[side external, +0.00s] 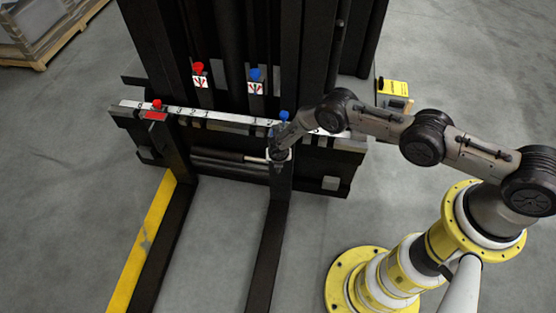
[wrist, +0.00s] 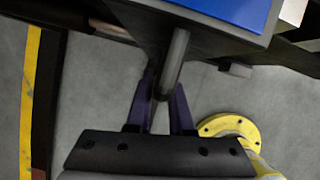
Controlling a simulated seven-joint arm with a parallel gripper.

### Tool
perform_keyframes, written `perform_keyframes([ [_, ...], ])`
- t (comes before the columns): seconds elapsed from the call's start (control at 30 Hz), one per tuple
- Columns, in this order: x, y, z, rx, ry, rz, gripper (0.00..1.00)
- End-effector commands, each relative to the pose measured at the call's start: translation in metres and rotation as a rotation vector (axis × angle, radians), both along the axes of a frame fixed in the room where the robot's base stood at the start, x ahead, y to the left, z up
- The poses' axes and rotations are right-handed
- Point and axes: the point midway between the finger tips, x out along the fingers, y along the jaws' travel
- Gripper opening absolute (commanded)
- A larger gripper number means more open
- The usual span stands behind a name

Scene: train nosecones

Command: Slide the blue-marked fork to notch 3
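The blue-marked fork (side external: 268,235) hangs on the carriage in the side external view, with a blue knob (side external: 284,116) at its top. In the wrist view its blue plate (wrist: 232,8) and a grey round handle (wrist: 176,60) show. My gripper (side external: 280,152) is at the upper part of this fork. In the wrist view the dark fingers of my gripper (wrist: 162,92) lie on both sides of the handle and appear shut on it. A pale notched rail (side external: 215,117) runs along the carriage top. Its notch numbers are too small to read, and my arm covers part of it.
The red-marked fork (side external: 167,235), with a red knob (side external: 157,104), stands to the left, beside a yellow floor stripe (side external: 143,240). Red (side external: 198,68) and blue (side external: 255,75) knobs with labels sit on the mast. A yellow-labelled box (side external: 394,90) stands at right.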

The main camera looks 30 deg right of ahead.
Motion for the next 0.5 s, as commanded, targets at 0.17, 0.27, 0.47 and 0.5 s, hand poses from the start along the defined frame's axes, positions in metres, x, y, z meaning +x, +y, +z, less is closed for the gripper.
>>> perform_keyframes([
  [0.17, -0.0008, -0.0009, -0.0003, -0.002, 0.003, -0.002, 0.49],
  [0.27, -0.0006, -0.0008, -0.0002, -0.002, 0.001, -0.002, 0.5],
  [0.47, -0.0003, -0.0005, 0.0002, -0.001, 0.001, -0.002, 0.5],
  [0.5, -0.0005, -0.0003, 0.0011, -0.001, 0.001, -0.002, 0.5],
])
